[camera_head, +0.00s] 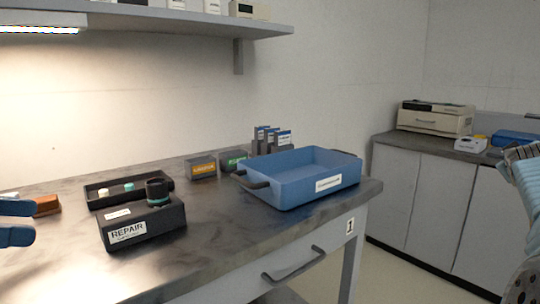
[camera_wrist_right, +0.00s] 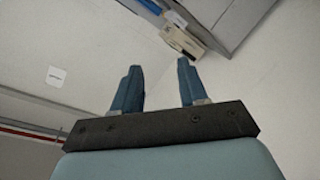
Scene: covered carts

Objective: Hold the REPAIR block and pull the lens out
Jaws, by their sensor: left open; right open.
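The black REPAIR block (camera_head: 142,222) sits on the counter at the left in the head view, with white labels on its front and top. The dark cylindrical lens (camera_head: 158,190) stands upright at the block's back right, with a teal ring near its base. My left gripper (camera_head: 18,222) shows at the left edge, its two blue fingers apart and empty, left of the block and not touching it.
A black tray (camera_head: 92,205) with small pieces lies behind the block. A blue bin (camera_head: 290,195) stands on the right of the counter (camera_head: 215,240). A shelf (camera_head: 150,18) hangs above. Bare counter lies between block and bin.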

